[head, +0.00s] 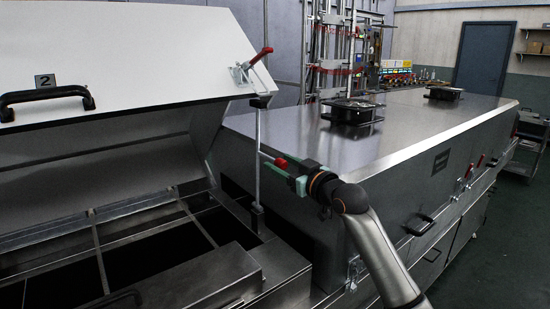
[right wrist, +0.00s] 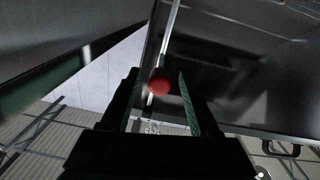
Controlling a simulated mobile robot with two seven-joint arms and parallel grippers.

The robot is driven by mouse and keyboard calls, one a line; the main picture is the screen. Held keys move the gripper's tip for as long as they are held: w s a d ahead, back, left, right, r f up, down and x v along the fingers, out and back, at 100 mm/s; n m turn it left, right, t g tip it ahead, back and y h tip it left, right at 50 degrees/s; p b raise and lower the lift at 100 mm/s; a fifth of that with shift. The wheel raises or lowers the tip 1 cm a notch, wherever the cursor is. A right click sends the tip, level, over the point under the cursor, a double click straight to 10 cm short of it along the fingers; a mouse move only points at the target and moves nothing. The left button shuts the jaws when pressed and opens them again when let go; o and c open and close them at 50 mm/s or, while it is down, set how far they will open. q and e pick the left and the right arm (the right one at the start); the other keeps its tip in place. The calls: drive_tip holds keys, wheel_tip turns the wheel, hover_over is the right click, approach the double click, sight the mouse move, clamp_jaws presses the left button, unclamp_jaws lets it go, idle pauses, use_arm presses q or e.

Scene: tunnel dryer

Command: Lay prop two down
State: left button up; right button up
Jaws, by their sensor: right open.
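Lid two (head: 130,60), a steel panel with a "2" plate, stands raised at the left in the head view. Prop two (head: 258,150) is a thin metal rod standing upright between the lid's right edge and the frame below. A short side bar on it ends in a red knob (head: 281,163). My right gripper (head: 284,167) is at the knob with its jaws open. In the right wrist view, the red knob (right wrist: 159,82) lies between the fingers of the right gripper (right wrist: 160,88), with gaps beside it. My left gripper is not in view.
A red-handled clamp (head: 246,68) sits at the lid's right edge. The open bay (head: 150,250) lies below the lid.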

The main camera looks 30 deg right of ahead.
sight(275, 161)
drive_tip(key=shift+w+a, duration=0.1)
drive_tip(key=shift+w, duration=1.4)
drive_tip(key=shift+c, duration=0.4)
clamp_jaws()
